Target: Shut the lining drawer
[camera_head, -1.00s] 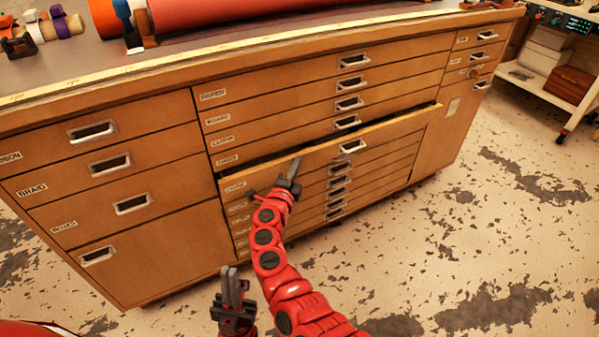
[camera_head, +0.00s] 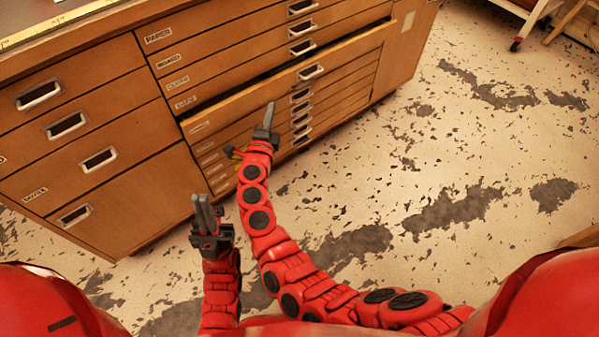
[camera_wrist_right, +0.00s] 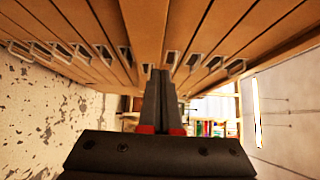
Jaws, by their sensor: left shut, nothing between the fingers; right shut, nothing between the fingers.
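The lining drawer (camera_head: 240,107) is a wide, shallow wooden drawer in the middle stack of the cabinet. Its front sticks out a little, with a dark gap along its top edge; its small label is too blurred to read surely. Its metal handle (camera_head: 310,72) is right of its middle. My right gripper (camera_head: 269,115) is shut and empty, its tip in front of the drawer face, left of and below the handle; contact cannot be told. In the right wrist view its shut fingers (camera_wrist_right: 160,100) point along the drawer fronts. My left gripper (camera_head: 205,213) is shut and empty, lower left, apart from the cabinet.
The wooden cabinet (camera_head: 130,215) has closed drawers above and below the protruding one, and another column of drawers at the left. The speckled floor (camera_head: 400,200) is clear at the right. A wheeled trolley (camera_head: 520,15) stands at the top right.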

